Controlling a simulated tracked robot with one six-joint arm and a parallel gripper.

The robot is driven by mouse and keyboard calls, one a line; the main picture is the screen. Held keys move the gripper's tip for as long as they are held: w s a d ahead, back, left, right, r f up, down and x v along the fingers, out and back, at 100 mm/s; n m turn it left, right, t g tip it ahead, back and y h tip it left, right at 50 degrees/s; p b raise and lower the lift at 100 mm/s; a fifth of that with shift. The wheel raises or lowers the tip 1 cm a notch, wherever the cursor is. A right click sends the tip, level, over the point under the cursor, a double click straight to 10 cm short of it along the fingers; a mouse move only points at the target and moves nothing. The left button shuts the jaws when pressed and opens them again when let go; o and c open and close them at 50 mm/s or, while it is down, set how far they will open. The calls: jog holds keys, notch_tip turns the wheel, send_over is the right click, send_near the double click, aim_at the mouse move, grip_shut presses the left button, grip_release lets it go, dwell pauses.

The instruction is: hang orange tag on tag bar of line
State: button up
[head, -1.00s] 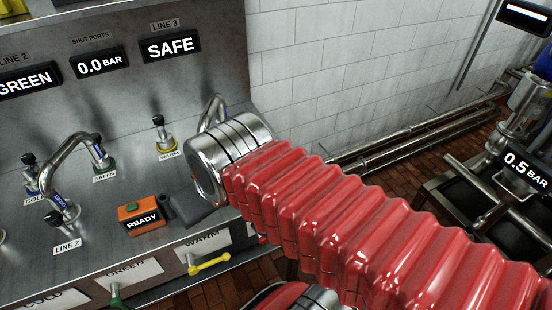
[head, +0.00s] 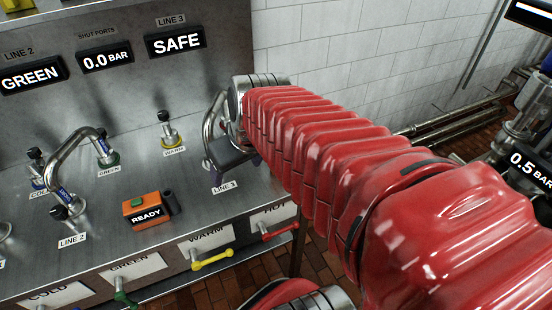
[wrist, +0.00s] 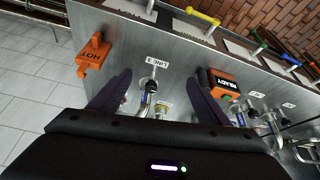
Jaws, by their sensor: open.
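An orange tag marked HOT (wrist: 90,60) shows in the wrist view, at the console's end, left of my jaws and apart from them. What supports it is unclear, and I cannot make it out in the head view. My gripper (wrist: 157,80) is open, with its two purple fingers apart and nothing visibly held. Between them show the LINE 3 label (wrist: 157,62) and part of a metal fitting. In the head view, my gripper (head: 234,156) is partly hidden by my red arm, near the LINE 3 pipe (head: 210,125). I cannot pick out a tag bar for certain.
An orange READY box (head: 147,208) stands on the metal console (head: 110,235). Curved pipes and upright knobs rise behind it. A yellow lever (head: 212,259) and a red lever (head: 278,231) stick out of the front. A tiled wall (head: 320,60) stands behind my arm.

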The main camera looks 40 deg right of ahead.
jog(key=d+f+m, duration=0.1)
jog(key=d+f, duration=0.3)
jog(key=d, duration=1.3)
jog(key=shift+w+d+f+m+g+h, duration=0.2)
jog(key=shift+w+m+g+h, duration=0.1)
jog(key=shift+w+m, duration=0.1)
jog(key=shift+f, duration=0.1)
jog(key=shift+x, duration=4.2)
jog(key=shift+f, duration=0.1)
jog(key=shift+x, duration=2.55)
jog(key=shift+a, duration=0.1)
